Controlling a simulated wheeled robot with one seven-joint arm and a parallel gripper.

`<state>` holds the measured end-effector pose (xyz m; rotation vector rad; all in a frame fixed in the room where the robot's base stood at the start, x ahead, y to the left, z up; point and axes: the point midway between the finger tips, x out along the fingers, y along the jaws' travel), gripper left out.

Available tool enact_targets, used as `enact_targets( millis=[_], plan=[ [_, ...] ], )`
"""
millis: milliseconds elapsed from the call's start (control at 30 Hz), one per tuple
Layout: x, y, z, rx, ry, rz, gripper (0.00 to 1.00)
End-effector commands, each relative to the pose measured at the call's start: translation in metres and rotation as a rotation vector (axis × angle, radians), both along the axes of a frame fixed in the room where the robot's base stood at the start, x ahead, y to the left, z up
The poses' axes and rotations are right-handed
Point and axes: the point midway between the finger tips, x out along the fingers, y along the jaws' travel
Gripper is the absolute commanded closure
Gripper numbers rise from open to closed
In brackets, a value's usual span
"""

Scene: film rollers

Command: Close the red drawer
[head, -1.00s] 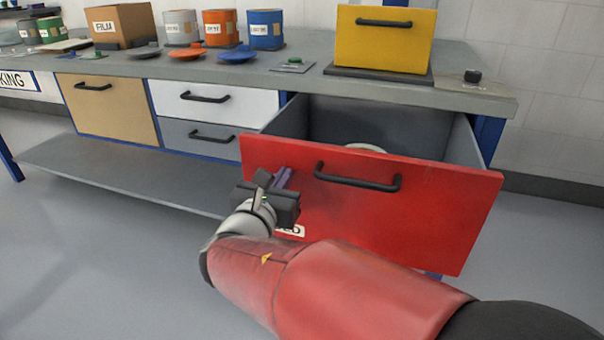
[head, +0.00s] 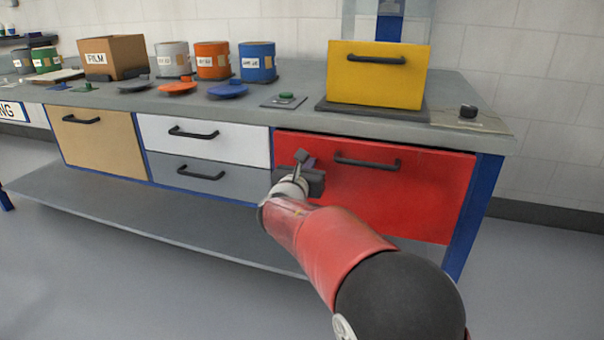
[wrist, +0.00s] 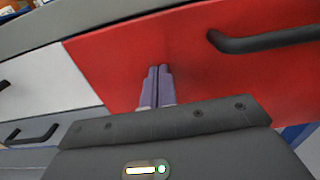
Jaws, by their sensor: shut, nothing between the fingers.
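The red drawer (head: 400,200) sits under the right end of the grey workbench, its front about level with the neighbouring drawer fronts. Its black bar handle (head: 367,163) is on the upper part of the front. My gripper (head: 306,160) is at the left part of the red front, left of the handle. In the wrist view my gripper's two purple fingers (wrist: 159,72) are together, with nothing between them, and their tips are at or very near the red front (wrist: 130,50). I cannot tell whether they touch it.
A white drawer (head: 215,140) and a grey drawer (head: 200,178) are to the left, then a tan one (head: 100,140). A yellow box (head: 378,75) stands on the bench top above the red drawer. A low shelf (head: 150,220) runs beneath. The floor in front is clear.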

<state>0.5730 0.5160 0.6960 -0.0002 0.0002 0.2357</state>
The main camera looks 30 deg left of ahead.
Motion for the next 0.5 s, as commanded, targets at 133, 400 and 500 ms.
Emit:
enact_targets(
  millis=[133, 400, 500],
  plan=[
    [0.020, 0.005, 0.001, -0.001, 0.000, -0.001, 1.00],
    [0.034, 0.008, 0.001, 0.000, -0.001, 0.000, 1.00],
    [0.035, 0.008, 0.002, 0.001, -0.003, 0.000, 1.00]
  ],
)
